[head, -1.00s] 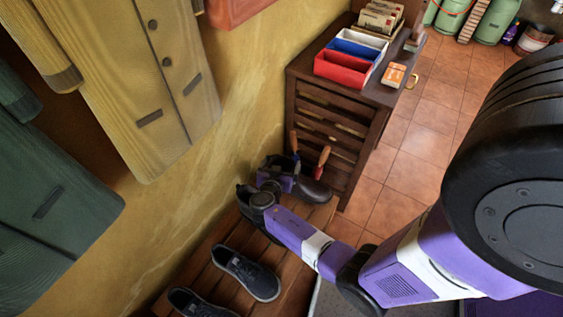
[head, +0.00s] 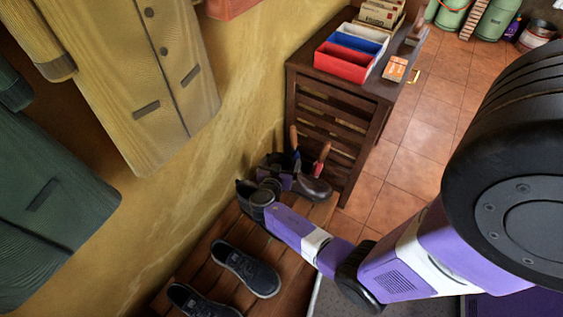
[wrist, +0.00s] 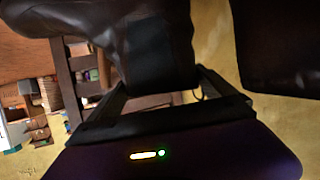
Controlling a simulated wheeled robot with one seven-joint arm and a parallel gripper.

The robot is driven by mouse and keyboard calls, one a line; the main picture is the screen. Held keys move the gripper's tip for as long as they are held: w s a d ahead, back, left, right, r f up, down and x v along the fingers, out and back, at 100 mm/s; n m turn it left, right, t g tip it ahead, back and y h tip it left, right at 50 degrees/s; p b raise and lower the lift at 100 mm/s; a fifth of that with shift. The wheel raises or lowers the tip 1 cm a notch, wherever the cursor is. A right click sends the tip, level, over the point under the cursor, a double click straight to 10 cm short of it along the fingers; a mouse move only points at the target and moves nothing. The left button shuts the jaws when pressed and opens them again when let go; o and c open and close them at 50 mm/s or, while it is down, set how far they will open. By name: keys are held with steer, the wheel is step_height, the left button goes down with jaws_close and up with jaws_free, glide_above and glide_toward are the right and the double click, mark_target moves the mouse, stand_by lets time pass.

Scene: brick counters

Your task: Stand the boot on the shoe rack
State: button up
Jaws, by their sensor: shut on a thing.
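My gripper (head: 283,182) is at the far end of the wooden shoe rack (head: 230,205). It is shut on the shaft of a dark leather boot (wrist: 155,50), with a finger on each side in the wrist view. In the head view the boot's rounded toe (head: 315,190) points right, away from the wall, and its shaft is mostly hidden by my gripper. The boot looks upright at the rack's end; whether its sole touches the slats cannot be seen.
Dark sneakers (head: 245,268) stand on the nearer slats. Behind the boots are upright handles (head: 322,155) and a dark slatted cabinet (head: 330,120) with coloured boxes on top. The yellow wall and hanging coats (head: 145,80) are on the left. Tiled floor (head: 410,160) is clear on the right.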

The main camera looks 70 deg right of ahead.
steer(key=shift+f+b, duration=0.25)
steer(key=shift+b, duration=0.05)
steer(key=o, duration=1.7)
steer(key=shift+o, duration=0.2)
steer(key=v, duration=0.7)
steer(key=shift+a+r, duration=0.2)
steer(key=shift+a, duration=0.2)
